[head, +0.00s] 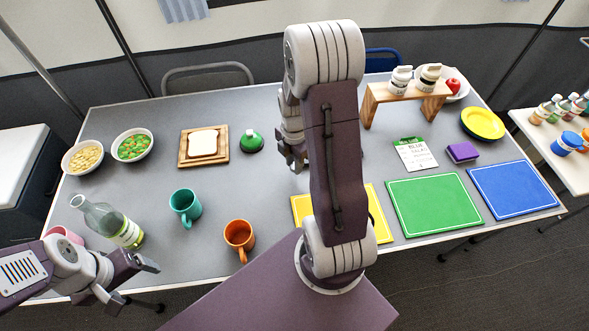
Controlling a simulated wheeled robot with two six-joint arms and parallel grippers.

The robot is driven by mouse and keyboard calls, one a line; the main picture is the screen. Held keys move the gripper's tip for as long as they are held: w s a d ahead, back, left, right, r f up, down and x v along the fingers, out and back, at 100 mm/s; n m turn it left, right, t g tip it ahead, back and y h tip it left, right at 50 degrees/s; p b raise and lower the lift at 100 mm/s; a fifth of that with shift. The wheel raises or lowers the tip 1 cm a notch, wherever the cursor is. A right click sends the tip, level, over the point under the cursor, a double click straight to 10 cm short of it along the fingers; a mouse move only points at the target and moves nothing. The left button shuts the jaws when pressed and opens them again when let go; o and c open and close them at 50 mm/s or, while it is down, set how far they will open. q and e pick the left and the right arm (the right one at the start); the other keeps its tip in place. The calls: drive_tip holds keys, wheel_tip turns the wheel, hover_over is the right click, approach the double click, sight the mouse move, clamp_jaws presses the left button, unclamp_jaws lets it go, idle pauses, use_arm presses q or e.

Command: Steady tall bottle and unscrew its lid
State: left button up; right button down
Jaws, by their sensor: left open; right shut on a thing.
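The tall bottle (118,228) is clear glass with a pale label and some green near its base. It stands at the left front of the table, its neck toward the upper left of the picture. I cannot make out a lid on its mouth. My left gripper (135,281) is open and empty, just below the bottle in the picture and apart from it. My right gripper (289,157) is over the middle of the table, far from the bottle and partly hidden by my own arm. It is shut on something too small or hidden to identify.
A teal mug (185,204) and an orange mug (239,236) stand right of the bottle. A pink item (64,235) is close on its left. Behind are two bowls, of nuts (83,157) and green food (132,146), bread on a board (204,162) and a green rounded item (251,142).

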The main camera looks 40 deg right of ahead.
sight(294, 175)
wheel_tip(294, 175, down, 3)
drive_tip(key=shift+f+b, duration=0.15)
drive_tip(key=shift+b, duration=0.2)
drive_tip(key=shift+f, duration=0.15)
drive_tip(key=c, duration=1.1)
unclamp_jaws()
drive_tip(key=shift+c, duration=0.2)
wheel_tip(294, 175, up, 12)
drive_tip(key=p, duration=0.3)
drive_tip(key=s+a+m+t, duration=0.1)
drive_tip(key=s+a+m, duration=0.2)
drive_tip(key=a+m, duration=0.5)
drive_tip(key=s+a+m, duration=0.3)
drive_tip(key=a+m, duration=0.3)
drive_tip(key=m, duration=0.4)
wheel_tip(294, 175, up, 6)
drive_tip(key=p, duration=0.6)
drive_tip(key=shift+w+f+p, duration=0.1)
drive_tip(key=shift+w+p, duration=0.05)
drive_tip(key=shift+p, duration=0.2)
